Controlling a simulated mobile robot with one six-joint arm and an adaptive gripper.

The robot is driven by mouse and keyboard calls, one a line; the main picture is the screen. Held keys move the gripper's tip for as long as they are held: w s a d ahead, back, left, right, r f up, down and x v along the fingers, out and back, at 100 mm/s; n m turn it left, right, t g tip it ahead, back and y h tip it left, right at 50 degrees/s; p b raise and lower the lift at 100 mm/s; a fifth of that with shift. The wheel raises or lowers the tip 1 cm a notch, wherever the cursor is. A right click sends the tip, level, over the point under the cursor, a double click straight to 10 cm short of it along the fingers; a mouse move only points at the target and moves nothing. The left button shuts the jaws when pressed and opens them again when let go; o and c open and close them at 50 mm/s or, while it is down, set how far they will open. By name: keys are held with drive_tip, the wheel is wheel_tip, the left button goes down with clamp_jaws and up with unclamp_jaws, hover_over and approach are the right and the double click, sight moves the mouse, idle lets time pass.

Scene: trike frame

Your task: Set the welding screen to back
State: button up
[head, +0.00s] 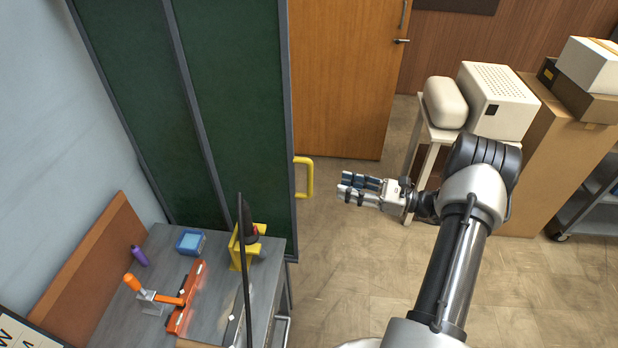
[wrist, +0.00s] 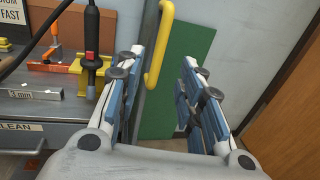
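The welding screen (head: 235,90) has dark green panels in a grey frame and stands at the left of the head view, behind the workbench. A yellow handle (head: 304,177) is on its right edge. My gripper (head: 343,190) is a short way right of the handle, with its fingers pointing toward it. In the wrist view, my gripper (wrist: 163,62) is open and empty. There the handle (wrist: 159,50) shows in the gap between the fingers, nearer the left one, and no contact shows. A green panel (wrist: 185,65) shows behind it.
A workbench (head: 215,270) with a yellow holder (head: 240,247), an orange clamp (head: 155,292) and a blue box (head: 190,242) stands at the lower left. A white machine (head: 500,100) on a stand and cardboard boxes (head: 567,130) are at the right. Floor before the wooden door (head: 345,80) is clear.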

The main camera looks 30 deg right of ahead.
drive_tip(key=b, duration=0.2)
hover_over(310, 192)
drive_tip(key=shift+w+d, duration=0.15)
drive_tip(key=shift+w, duration=0.25)
drive_tip(key=shift+c, duration=0.2)
clamp_jaws()
